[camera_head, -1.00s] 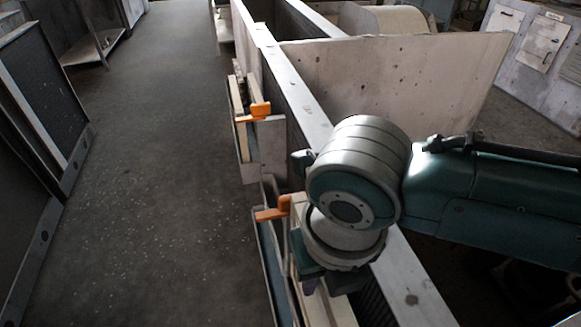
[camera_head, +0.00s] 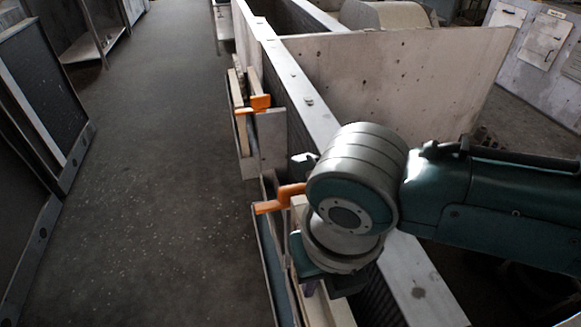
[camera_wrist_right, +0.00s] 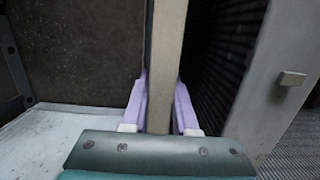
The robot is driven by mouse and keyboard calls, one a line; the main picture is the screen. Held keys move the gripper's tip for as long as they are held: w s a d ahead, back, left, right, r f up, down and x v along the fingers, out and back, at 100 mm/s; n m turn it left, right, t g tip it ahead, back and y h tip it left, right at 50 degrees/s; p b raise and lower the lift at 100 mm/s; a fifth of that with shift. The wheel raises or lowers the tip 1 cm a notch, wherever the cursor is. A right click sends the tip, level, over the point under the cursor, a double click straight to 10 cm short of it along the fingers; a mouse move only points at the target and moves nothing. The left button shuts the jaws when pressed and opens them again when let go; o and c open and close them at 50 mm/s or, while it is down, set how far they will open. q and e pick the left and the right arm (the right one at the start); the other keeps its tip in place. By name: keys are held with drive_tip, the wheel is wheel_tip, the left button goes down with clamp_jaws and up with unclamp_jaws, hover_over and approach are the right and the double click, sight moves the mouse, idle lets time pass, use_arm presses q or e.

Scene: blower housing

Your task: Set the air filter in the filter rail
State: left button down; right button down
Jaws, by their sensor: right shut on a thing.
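The air filter shows in the right wrist view as a beige upright frame edge (camera_wrist_right: 168,55) between the two lavender fingers of my right gripper (camera_wrist_right: 160,105). The gripper is shut on it. In the head view my teal wrist hides most of the gripper, and a cream filter edge (camera_head: 331,306) shows just below it. The likely filter rail is the narrow grey-blue channel (camera_head: 268,255) along the side of the housing, left of my wrist. Whether the filter touches the rail is hidden. My left gripper is out of view.
Orange latches (camera_head: 279,199) and (camera_head: 259,103) stick out along the housing side. A long grey beam (camera_head: 295,80) and an upright pale panel (camera_head: 400,80) stand beside my right arm. The floor aisle (camera_head: 160,180) on the left is clear. Dark framed panels (camera_head: 40,100) lean at far left.

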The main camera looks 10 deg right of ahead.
idle(0.3)
drive_tip(key=shift+f+b, duration=0.6)
drive_tip(key=shift+f, duration=0.1)
drive_tip(key=shift+f+b, duration=0.45)
drive_tip(key=shift+f, duration=0.3)
drive_tip(key=shift+f+b, duration=0.65)
drive_tip(key=shift+f, duration=0.15)
